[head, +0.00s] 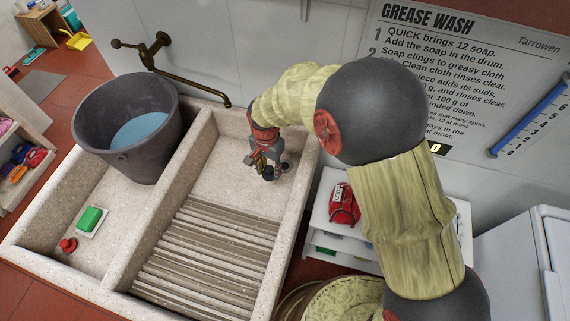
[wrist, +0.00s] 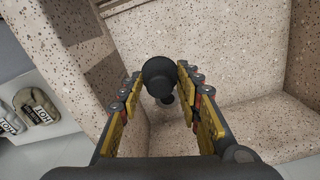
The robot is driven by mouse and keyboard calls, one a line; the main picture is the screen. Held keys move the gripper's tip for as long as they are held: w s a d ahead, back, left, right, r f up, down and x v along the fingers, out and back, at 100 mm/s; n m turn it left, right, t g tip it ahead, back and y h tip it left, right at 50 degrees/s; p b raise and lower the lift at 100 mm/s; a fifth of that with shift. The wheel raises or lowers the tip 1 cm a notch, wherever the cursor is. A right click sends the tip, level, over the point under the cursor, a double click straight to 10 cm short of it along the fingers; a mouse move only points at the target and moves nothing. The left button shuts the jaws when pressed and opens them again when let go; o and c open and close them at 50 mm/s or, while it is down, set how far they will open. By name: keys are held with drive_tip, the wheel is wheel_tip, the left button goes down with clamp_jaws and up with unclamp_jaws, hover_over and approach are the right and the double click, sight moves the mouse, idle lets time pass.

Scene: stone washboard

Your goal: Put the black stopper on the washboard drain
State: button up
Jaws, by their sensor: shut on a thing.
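The stone washboard (head: 205,255) has a ridged slope at the front and a flat basin floor behind it. My gripper (head: 264,168) is low in the back right part of this basin. It is shut on the black stopper, which shows dark and round between the fingers in the wrist view (wrist: 160,78). In the head view the stopper is small and partly hidden by the fingers. The speckled basin wall and floor surround it in the wrist view. I cannot make out the drain; the stopper and gripper may cover it. I cannot tell whether the stopper touches the floor.
A dark bucket (head: 125,125) with water stands in the left basin, beyond the dividing wall. A green soap (head: 89,219) and a red stopper (head: 68,245) lie in front of it. A brass tap (head: 175,75) reaches over the back. A white shelf with a red bag (head: 344,205) stands right.

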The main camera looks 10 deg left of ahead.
drive_tip(key=w+d+f+b, duration=0.2)
drive_tip(key=w+f, duration=0.2)
drive_tip(key=w, duration=0.4)
drive_tip(key=b, duration=0.2)
hover_over(285, 166)
drive_tip(key=f, duration=0.4)
drive_tip(key=shift+s+a+f, duration=0.15)
drive_tip(key=shift+s+f, duration=0.05)
drive_tip(key=shift+w+f, duration=0.15)
drive_tip(key=shift+f, duration=0.1)
drive_tip(key=shift+w+f+b, duration=0.2)
drive_tip(key=shift+f+b, duration=0.45)
drive_tip(key=shift+f, duration=1)
drive_tip(key=shift+f, duration=0.2)
drive_tip(key=o, duration=1.2)
wheel_tip(285, 166, up, 12)
drive_tip(key=p, duration=0.3)
drive_tip(key=shift+r+p, duration=0.2)
drive_tip(key=shift+p, duration=0.15)
